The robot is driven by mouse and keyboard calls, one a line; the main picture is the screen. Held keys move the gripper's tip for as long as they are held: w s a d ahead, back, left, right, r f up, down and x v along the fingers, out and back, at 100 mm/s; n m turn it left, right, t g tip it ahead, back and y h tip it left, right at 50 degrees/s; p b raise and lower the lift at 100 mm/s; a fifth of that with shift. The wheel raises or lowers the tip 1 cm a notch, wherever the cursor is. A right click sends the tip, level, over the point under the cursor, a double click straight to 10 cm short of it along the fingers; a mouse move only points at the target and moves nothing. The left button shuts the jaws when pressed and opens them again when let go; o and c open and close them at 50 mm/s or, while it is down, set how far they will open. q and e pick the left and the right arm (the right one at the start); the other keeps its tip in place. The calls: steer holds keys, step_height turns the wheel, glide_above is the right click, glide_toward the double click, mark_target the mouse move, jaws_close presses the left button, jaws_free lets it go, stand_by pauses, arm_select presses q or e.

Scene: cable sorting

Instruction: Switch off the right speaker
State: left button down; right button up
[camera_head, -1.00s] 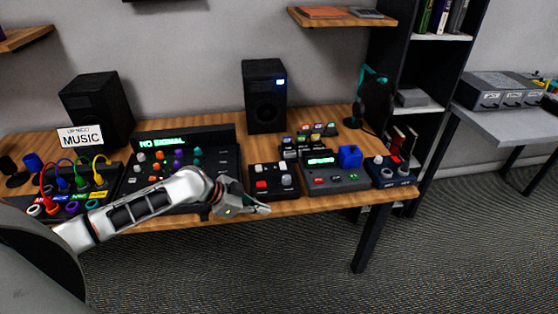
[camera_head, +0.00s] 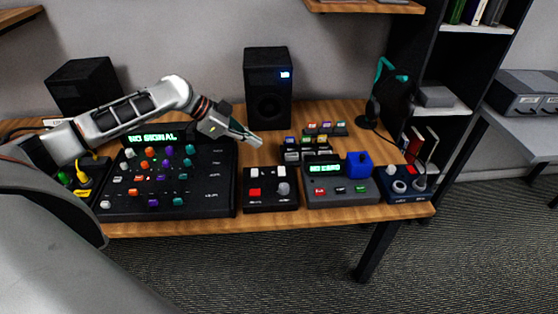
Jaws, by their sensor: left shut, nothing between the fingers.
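The right speaker (camera_head: 267,90) is a black box standing upright at the back of the wooden desk. A small blue-white light (camera_head: 285,75) glows at its upper right front. My left gripper (camera_head: 256,142) is shut and empty in front of the speaker's lower part, pointing right; it appears apart from the speaker. My left arm reaches across above the mixer from the left. The left speaker (camera_head: 84,88) stands at the back left, partly hidden behind my arm. My right gripper is not in view.
A black mixer (camera_head: 165,184) reads "NO SIGNAL". A small red-button box (camera_head: 270,190), a grey device (camera_head: 338,188) with a blue block (camera_head: 359,165), and a dark blue knob box (camera_head: 405,184) line the front edge.

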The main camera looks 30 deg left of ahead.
arm_select(q)
glide_above(282, 171)
steer(key=a, duration=0.2)
steer(key=f, duration=0.6)
steer(key=shift+s+d+f, duration=0.15)
steer(key=shift+s+f, duration=0.15)
steer(key=shift+s, duration=0.05)
steer(key=f, duration=0.3)
steer(key=shift+w+f, duration=0.2)
steer(key=shift+w, duration=0.1)
steer(key=shift+f, duration=0.55)
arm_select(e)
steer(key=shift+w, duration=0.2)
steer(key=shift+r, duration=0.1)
